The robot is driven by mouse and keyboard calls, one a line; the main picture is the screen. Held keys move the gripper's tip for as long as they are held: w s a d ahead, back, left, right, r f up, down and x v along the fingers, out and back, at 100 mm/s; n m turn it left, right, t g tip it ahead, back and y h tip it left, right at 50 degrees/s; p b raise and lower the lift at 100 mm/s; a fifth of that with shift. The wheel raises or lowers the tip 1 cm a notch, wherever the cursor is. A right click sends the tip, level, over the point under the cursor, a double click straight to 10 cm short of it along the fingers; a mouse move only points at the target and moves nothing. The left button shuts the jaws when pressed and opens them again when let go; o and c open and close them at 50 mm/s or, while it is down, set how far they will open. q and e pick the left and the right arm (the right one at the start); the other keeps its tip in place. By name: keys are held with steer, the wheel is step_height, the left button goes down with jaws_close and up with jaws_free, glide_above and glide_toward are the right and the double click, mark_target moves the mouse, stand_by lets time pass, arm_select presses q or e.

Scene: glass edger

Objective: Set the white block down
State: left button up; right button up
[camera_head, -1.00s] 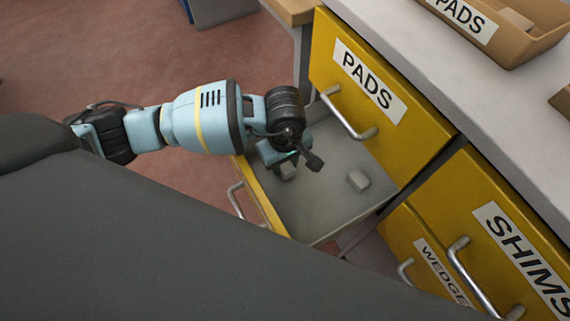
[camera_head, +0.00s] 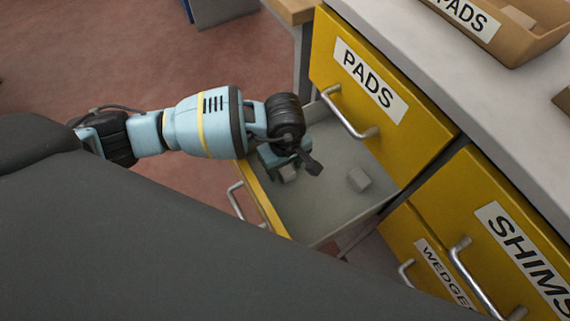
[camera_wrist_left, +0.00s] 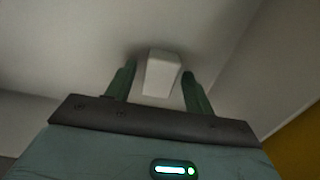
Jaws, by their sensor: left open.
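My left gripper (camera_head: 288,160) is over the open lower drawer (camera_head: 325,215), partly hidden by its own wrist. A white block (camera_head: 289,174) is at the gripper, inside the drawer. In the left wrist view the white block (camera_wrist_left: 162,75) sits between the two open fingers of my left gripper (camera_wrist_left: 158,72), with a gap on each side. It appears to rest on the grey drawer floor. My right gripper is not in view.
A closed yellow drawer marked PADS (camera_head: 375,75) with a metal handle is just behind the open one. Drawers marked SHIMS (camera_head: 525,250) and WEDGE (camera_head: 440,275) are at right. A labelled tan tray (camera_head: 530,45) stands on the grey worktop (camera_head: 440,70).

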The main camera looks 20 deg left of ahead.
mark_target(285, 168)
arm_select(q)
step_height(285, 168, up, 12)
steer(key=p, duration=0.1)
steer(key=shift+r, duration=0.15)
stand_by(0.5)
